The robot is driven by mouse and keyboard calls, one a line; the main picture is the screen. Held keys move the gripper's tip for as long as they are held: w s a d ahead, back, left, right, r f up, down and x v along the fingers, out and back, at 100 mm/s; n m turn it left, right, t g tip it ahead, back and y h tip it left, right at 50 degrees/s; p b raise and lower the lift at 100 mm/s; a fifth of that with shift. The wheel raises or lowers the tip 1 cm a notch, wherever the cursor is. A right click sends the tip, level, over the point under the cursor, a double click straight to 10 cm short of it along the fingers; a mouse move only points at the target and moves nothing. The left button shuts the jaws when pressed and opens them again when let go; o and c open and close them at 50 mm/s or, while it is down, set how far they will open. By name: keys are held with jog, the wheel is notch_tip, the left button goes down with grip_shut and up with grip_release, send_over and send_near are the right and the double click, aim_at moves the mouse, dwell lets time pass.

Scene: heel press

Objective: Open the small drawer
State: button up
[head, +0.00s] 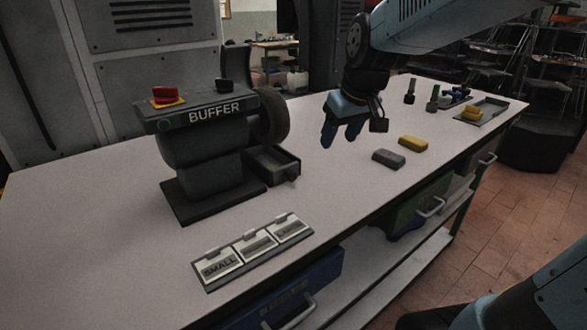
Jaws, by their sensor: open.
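A flat grey plate (252,252) with three pale panels lies on the tabletop at the front left; its left panel reads SMALL (219,266) and the other two labels are too blurred to read. Under the table edge are a blue drawer (312,283) with a handle, a green drawer (425,204) with a handle, and another handled drawer (486,161) further right. I cannot tell which drawer is the small one. My gripper (340,139) is open and empty, above the tabletop, apart from the plate and the drawers.
A dark BUFFER machine (205,140) with a red button and a grey bin (272,161) stands at the left. A grey block (388,158) and a yellow block (413,144) lie right of my gripper. A tray (486,110) is at the far right. The middle front tabletop is clear.

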jog(key=n+g, duration=0.1)
jog(key=n, duration=0.1)
send_near(293, 173)
jog(key=shift+y, duration=0.5)
jog(key=x, duration=0.9)
jog(key=shift+d+f, duration=0.35)
grip_shut()
